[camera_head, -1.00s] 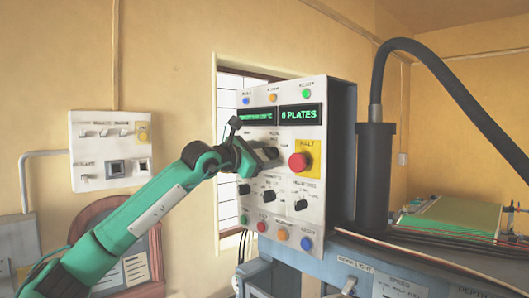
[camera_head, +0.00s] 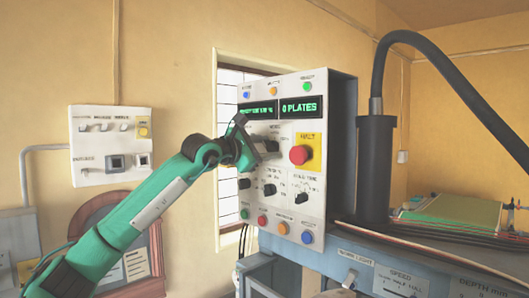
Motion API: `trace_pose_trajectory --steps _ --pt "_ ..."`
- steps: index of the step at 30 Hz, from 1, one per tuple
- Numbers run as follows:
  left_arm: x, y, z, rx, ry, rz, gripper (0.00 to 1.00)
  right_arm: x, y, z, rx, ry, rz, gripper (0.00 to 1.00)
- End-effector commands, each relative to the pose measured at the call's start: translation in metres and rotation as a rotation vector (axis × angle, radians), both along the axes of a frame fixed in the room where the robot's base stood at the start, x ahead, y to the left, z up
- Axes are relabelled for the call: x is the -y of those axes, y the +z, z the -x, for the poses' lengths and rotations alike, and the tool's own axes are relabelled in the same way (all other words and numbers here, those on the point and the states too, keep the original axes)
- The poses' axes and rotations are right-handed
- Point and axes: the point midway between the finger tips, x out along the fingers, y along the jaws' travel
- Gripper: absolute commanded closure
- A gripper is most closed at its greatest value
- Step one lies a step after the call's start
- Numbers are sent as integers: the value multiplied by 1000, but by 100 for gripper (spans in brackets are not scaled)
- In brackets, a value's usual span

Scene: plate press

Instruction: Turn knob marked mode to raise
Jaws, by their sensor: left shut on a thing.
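The control panel (camera_head: 315,215) is a white upright box with a display reading "0 PLATES". My left gripper (camera_head: 268,148) reaches in from the left and is shut on the mode knob, in the upper middle of the panel beside the red halt button (camera_head: 299,155). The gripper covers most of the knob and its markings, so its setting cannot be read. Smaller black knobs, such as one at the panel's middle (camera_head: 270,189) and one at its right (camera_head: 302,198), sit below. My right gripper is not in view.
Coloured buttons line the panel's lower edge, including a blue one (camera_head: 307,237). A thick black hose (camera_head: 375,170) rises right of the panel. A blue machine bed (camera_head: 400,265) lies below. A white switch box (camera_head: 111,147) hangs on the left wall.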

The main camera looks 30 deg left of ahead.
Motion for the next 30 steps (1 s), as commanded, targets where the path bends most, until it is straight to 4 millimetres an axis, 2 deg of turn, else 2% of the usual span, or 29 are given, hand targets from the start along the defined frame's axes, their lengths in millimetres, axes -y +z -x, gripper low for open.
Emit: trace_pose_trajectory --steps 6,18,30 --pt "0 -1 0 67 -1 -187 82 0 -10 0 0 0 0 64" --pt "1 0 0 179 0 -508 82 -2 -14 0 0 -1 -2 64" --pt "1 0 0 237 -2 -675 82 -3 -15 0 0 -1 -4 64"
